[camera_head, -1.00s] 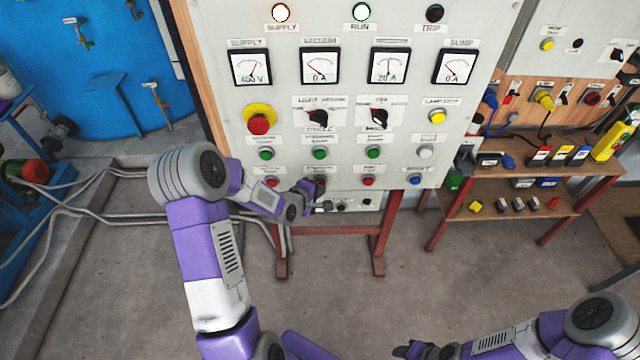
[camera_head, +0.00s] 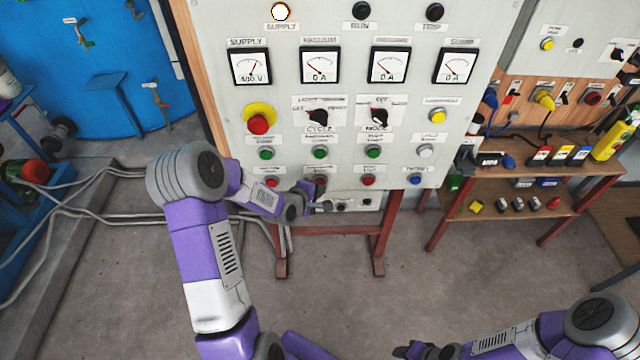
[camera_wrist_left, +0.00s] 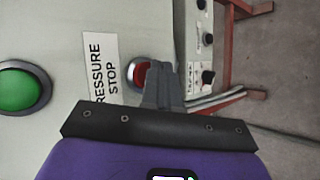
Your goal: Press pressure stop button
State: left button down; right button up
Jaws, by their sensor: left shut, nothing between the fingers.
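The pressure stop button is a red button in a metal ring, beside the "PRESSURE STOP" label (camera_wrist_left: 101,70) in the left wrist view (camera_wrist_left: 138,76). In the head view it lies in the bottom row of the grey panel (camera_head: 345,85), mostly hidden by my left gripper (camera_head: 318,194). My left gripper's fingers (camera_wrist_left: 164,82) are shut and empty, with their tips over the button's right side; they look in contact or very close. My right gripper (camera_head: 402,351) is low at the bottom edge, far from the panel; its jaws are unclear.
A green button (camera_wrist_left: 22,88) sits left of the label. Other red buttons (camera_head: 368,181) and a blue button (camera_head: 415,180) share the bottom row. A red emergency button (camera_head: 258,124) is above. A shelf (camera_head: 540,205) stands to the right. The floor in front is clear.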

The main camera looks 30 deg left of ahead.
pick_arm(q)
jog(key=shift+s+d, duration=0.2)
jog(key=shift+s, duration=0.25)
pick_arm(e)
jog(key=shift+f, duration=0.1)
pick_arm(q)
jog(key=shift+s+d+b, duration=0.2)
jog(key=shift+s+d, duration=0.25)
jog(key=shift+s, duration=0.25)
jog(key=shift+s+d+b, duration=0.2)
jog(key=shift+s+d, duration=0.25)
jog(key=shift+s, duration=0.3)
jog(key=shift+s+d+b, duration=0.2)
jog(key=shift+s+d, duration=0.25)
jog(key=shift+s, duration=0.25)
pick_arm(e)
jog(key=shift+f, duration=0.5)
